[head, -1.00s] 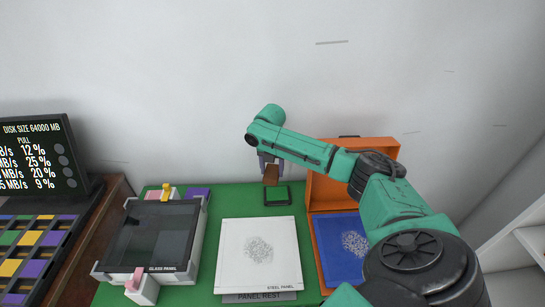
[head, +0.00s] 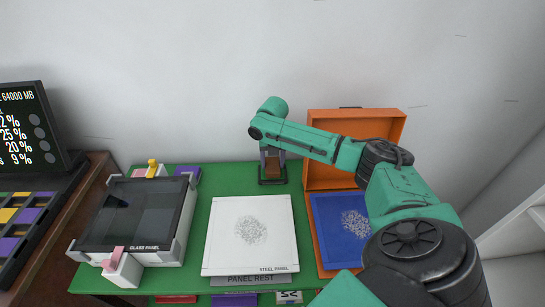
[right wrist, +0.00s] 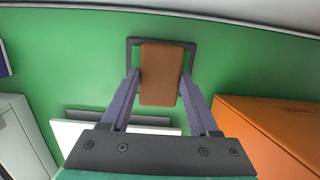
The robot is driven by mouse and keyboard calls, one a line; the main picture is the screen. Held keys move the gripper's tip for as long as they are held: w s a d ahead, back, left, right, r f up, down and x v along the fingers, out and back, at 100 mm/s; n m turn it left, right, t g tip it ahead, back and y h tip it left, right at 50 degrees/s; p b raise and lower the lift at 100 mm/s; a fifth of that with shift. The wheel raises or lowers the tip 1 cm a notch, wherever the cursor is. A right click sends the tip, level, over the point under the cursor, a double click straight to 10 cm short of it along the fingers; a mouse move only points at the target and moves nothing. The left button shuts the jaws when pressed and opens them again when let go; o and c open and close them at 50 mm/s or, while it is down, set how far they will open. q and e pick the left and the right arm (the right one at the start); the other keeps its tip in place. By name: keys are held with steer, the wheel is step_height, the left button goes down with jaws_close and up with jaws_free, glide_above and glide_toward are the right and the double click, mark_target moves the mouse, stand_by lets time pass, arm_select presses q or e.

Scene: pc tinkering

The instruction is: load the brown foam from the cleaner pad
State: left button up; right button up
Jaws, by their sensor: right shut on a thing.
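My right gripper (head: 272,163) is shut on the brown foam (head: 273,170), a small brown block held between its two fingers. In the right wrist view, the foam (right wrist: 160,70) hangs between the gripper's fingers (right wrist: 159,82). The small black-framed square with a green inside, apparently the cleaner pad (head: 272,183), lies at the back of the green table. The foam is over this frame (right wrist: 130,52) and overlaps it in both views. I cannot tell whether the foam touches it. My left gripper is out of view.
The white steel panel (head: 250,235) lies on the panel rest in front of the pad. An open orange case (head: 355,125) with a blue panel (head: 340,218) stands to the right. The glass panel device (head: 135,220) is on the left, beyond some free green table (head: 200,220).

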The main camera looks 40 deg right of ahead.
mark_target(272, 164)
stand_by(0.4)
steer(key=shift+f, duration=0.35)
stand_by(0.3)
steer(key=shift+s+f+p, duration=0.1)
steer(key=shift+p, duration=0.25)
stand_by(0.8)
step_height(272, 164, up, 7)
steer(key=p, duration=0.8)
steer(key=shift+p, duration=0.35)
stand_by(0.3)
